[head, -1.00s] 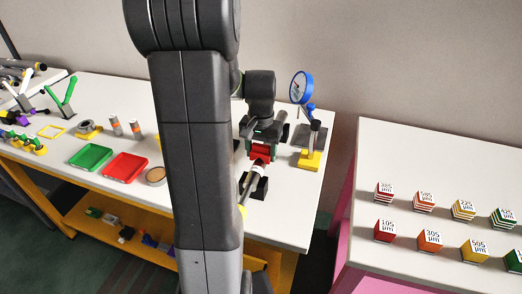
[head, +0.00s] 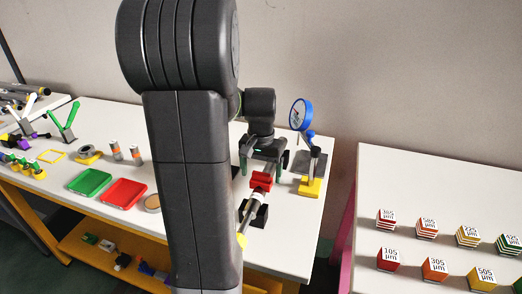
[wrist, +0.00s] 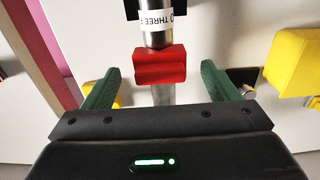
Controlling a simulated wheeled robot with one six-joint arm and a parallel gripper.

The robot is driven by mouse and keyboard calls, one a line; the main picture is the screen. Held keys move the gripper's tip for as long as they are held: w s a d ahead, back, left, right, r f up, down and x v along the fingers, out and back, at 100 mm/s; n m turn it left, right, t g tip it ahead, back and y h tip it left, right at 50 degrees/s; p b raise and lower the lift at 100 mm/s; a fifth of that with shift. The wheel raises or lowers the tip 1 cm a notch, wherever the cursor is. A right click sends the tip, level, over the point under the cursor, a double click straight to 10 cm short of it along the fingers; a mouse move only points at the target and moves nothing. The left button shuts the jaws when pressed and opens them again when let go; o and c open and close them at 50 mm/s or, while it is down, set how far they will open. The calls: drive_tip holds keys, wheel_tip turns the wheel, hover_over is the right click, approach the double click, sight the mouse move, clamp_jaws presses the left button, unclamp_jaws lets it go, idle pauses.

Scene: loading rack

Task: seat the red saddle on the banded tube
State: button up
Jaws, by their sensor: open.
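The red saddle (head: 261,180) sits across the banded tube (head: 246,209), near the tube's far end in the head view. In the wrist view the red saddle (wrist: 160,66) covers the grey tube (wrist: 156,38), and the tube shows on both sides of it. A white band with printed letters is right beside the saddle. My gripper (head: 264,167) is open, just behind and above the saddle. In the wrist view its green fingers (wrist: 160,76) stand wide on either side, with clear gaps to the saddle. The saddle's underside is hidden.
A black support (head: 258,215) stands under the tube. A blue dial gauge (head: 301,114) on a stand with a yellow block (head: 311,187) is close on the right. Red (head: 124,193) and green (head: 90,182) trays lie left of my arm.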

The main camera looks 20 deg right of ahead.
wheel_tip(320, 180, up, 11)
drive_tip(key=shift+f, duration=0.15)
drive_tip(key=shift+f, duration=0.1)
wheel_tip(320, 180, down, 14)
drive_tip(key=shift+r, duration=0.3)
idle(0.4)
idle(0.4)
wheel_tip(320, 180, up, 13)
wheel_tip(320, 180, down, 14)
drive_tip(key=shift+s+r, duration=0.1)
drive_tip(key=shift+r, duration=0.05)
wheel_tip(320, 180, up, 8)
drive_tip(key=p, duration=0.5)
drive_tip(key=shift+a, duration=0.15)
